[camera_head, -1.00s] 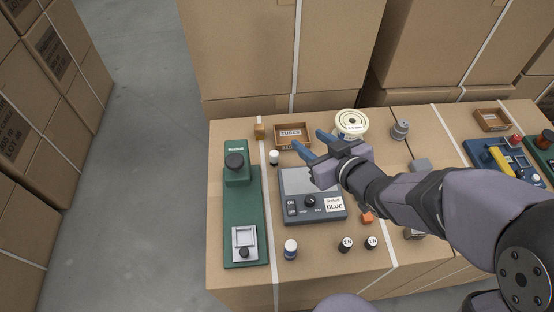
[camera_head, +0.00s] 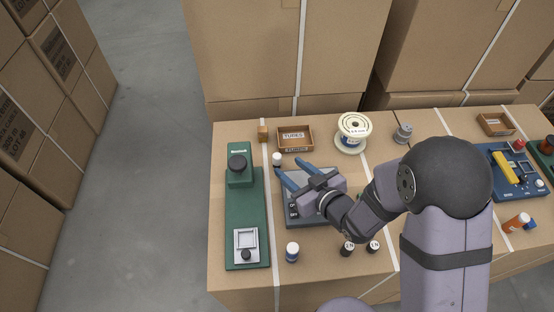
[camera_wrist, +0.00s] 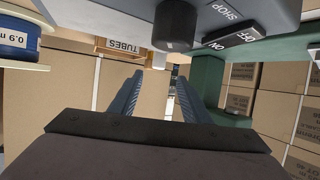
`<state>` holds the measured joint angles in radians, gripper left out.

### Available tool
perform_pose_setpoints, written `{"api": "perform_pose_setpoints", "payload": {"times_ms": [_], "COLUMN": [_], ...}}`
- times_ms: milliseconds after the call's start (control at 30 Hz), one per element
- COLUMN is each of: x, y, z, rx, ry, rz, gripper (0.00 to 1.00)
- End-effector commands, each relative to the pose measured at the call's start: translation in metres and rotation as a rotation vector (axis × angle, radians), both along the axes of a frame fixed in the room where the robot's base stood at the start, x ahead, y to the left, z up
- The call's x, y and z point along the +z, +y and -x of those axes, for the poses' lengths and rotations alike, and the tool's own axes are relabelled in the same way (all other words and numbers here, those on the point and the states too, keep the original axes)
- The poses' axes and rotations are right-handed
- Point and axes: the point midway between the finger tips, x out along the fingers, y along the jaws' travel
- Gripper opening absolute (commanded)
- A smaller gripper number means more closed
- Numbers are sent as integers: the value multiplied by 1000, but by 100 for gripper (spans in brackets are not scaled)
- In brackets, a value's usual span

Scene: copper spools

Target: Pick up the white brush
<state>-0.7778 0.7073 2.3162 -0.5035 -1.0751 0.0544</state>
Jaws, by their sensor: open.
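I cannot make out a clear brush shape. Another white-topped bottle with a blue band (camera_head: 292,252) stands at the front.
The green stand (camera_head: 246,210) is left of my gripper. The wooden TUBES tray (camera_head: 310,148), wire spool (camera_head: 353,133) and grey spool (camera_head: 403,133) are behind. A blue tool base (camera_head: 505,187) is at the right.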

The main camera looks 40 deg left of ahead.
Motion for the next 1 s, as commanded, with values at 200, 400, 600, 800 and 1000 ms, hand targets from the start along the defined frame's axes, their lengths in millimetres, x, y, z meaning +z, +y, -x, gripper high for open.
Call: {"api": "perform_pose_setpoints", "payload": {"times_ms": [200, 400, 600, 800, 1000], "x": [-4, -7, -15, -23, -25], "y": [10, 16, 33, 50, 54], "z": [-3, -5, -14, -20, -21], "rx": [0, 1, 1, 0, 0], "ry": [1, 2, 2, 1, 1], "rz": [1, 2, 2, 2, 1], "gripper": [43, 43, 43, 43, 43]}}
